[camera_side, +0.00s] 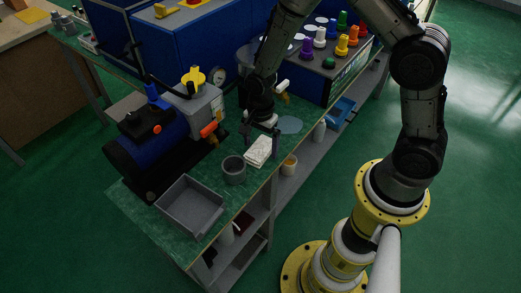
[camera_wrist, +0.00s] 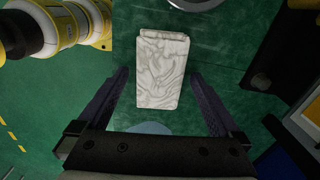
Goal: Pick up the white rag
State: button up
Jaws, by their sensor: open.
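The white rag (camera_side: 259,151) lies folded on the green bench top in the side view, near the bench's front edge. In the wrist view the rag (camera_wrist: 162,70) is a pale, grey-veined oblong, with its lower part between my two fingers. My gripper (camera_side: 262,138) is just behind and above the rag in the side view. In the wrist view my gripper (camera_wrist: 160,82) is open, with a finger on each side and a gap between each finger and the rag. Nothing is held.
A grey cup (camera_side: 234,170) stands left of the rag, and a grey tray (camera_side: 189,207) sits at the bench's near corner. A blue machine (camera_side: 155,150) with an orange-handled valve is at left. A flat pale blue disc (camera_side: 290,125) lies right of the gripper. Colored knobs (camera_side: 328,62) stand behind.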

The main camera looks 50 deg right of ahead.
jog(key=shift+f, duration=0.1)
jog(key=c, duration=1.3)
jog(key=shift+w+r, duration=0.1)
jog(key=shift+r, duration=0.5)
jog(key=s+r, duration=0.8)
jog(key=s, duration=0.1)
jog(key=s+d+r, duration=0.1)
jog(key=s+r, duration=0.2)
jog(key=s, duration=0.2)
jog(key=shift+r, duration=0.4)
